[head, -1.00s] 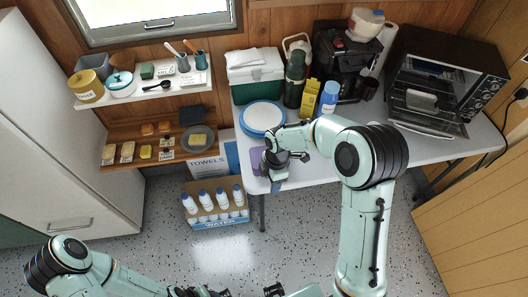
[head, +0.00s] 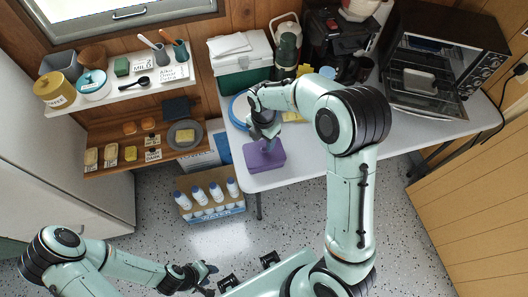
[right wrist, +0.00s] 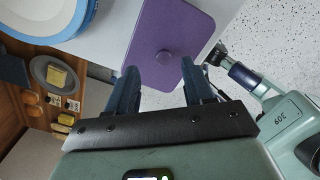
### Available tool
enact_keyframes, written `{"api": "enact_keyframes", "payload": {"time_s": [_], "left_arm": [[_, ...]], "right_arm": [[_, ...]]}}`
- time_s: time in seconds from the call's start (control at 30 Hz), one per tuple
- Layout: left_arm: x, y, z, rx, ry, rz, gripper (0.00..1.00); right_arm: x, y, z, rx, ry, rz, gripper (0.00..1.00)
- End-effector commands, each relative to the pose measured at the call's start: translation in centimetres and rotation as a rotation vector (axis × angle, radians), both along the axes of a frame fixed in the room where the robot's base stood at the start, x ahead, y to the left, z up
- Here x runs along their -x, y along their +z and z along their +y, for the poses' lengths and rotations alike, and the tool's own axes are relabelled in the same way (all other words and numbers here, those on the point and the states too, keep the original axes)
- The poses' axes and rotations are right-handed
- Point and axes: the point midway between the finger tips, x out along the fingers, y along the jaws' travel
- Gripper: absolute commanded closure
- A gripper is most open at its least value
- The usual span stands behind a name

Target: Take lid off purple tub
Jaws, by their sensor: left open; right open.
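The purple tub (head: 264,156) stands at the table's front left corner, its purple lid on it. In the right wrist view the lid (right wrist: 180,30) is a flat rectangle with a round knob (right wrist: 165,58) in its middle. My right gripper (head: 268,143) is open and empty over the far side of the tub. In the right wrist view its two fingers lie below the knob in the picture, apart from it, and the gap between them points at it. My left gripper (head: 212,280) is open and empty, low in the head view, well away from the table.
A blue-rimmed white plate (head: 238,110) lies behind the tub, partly hidden by my right arm. A green and white cooler box (head: 240,72), a dark green flask (head: 287,50) and a toaster oven (head: 435,65) stand further back.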

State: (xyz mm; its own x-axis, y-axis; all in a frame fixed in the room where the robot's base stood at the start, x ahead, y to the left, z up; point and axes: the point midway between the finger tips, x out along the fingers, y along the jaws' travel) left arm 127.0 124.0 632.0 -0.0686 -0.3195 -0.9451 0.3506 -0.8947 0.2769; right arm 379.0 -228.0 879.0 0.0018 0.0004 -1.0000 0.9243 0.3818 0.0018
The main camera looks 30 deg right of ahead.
Motion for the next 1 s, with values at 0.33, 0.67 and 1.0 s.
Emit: {"api": "enact_keyframes", "payload": {"time_s": [0.33,0.67,1.0], "left_arm": [[0.1,-0.1,0.0,0.000,0.000,0.000,0.57],[0.0,-0.1,0.0,0.000,0.000,0.000,0.57],[0.0,-0.1,0.0,0.000,0.000,0.000,0.57]], "right_arm": [[0.6,-4.2,0.1,0.001,0.000,0.002,0.48],[0.6,-4.2,0.1,0.000,0.000,0.001,0.87],[0.6,-4.1,0.1,0.000,0.000,0.001,1.00]]}}
